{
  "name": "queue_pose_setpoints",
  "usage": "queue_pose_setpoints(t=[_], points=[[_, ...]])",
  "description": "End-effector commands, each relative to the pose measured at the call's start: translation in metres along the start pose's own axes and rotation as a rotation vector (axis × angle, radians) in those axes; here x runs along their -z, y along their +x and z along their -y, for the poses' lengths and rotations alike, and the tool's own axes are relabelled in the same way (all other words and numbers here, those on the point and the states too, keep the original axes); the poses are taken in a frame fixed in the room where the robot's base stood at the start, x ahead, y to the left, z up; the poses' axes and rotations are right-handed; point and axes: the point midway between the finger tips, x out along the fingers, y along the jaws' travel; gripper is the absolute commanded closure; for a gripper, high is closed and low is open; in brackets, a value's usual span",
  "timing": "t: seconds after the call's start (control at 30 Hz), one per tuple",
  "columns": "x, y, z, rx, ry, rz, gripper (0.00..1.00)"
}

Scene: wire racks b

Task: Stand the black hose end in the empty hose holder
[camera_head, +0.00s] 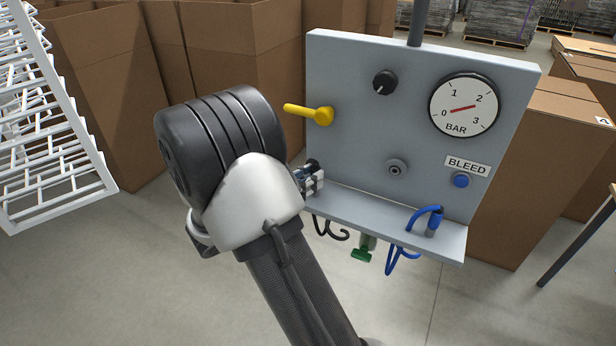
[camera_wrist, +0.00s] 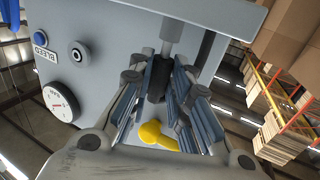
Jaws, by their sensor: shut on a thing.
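My gripper (camera_wrist: 167,72) is shut on the black hose end (camera_wrist: 157,83), which shows dark between the finger pads in the wrist view. A grey upright cylinder (camera_wrist: 173,36), apparently the hose holder, is in line with the hose end on the shelf side. I cannot tell whether the hose end is inside it or just apart from it. In the head view my gripper (camera_head: 311,184) is at the left end of the panel's shelf, partly hidden by my arm. The black hose (camera_head: 329,231) loops below the shelf.
The grey panel (camera_head: 360,75) carries a yellow lever (camera_head: 308,113), a black knob (camera_head: 385,82) and a gauge (camera_head: 464,106). A blue hose (camera_head: 425,214) stands in a holder at the shelf's right. A green handle (camera_head: 361,254) hangs below. Cardboard boxes (camera_head: 235,45) stand behind.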

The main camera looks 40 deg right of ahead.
Motion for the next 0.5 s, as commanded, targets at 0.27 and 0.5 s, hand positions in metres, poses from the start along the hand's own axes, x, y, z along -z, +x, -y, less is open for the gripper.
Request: queue_pose_setpoints(t=[0.27, 0.5], points=[[-0.007, 0.0, 0.0, 0.0, 0.0, 0.0, 1.0], [-0.013, 0.0, 0.0, 0.0, -0.001, 0.0, 1.0]])
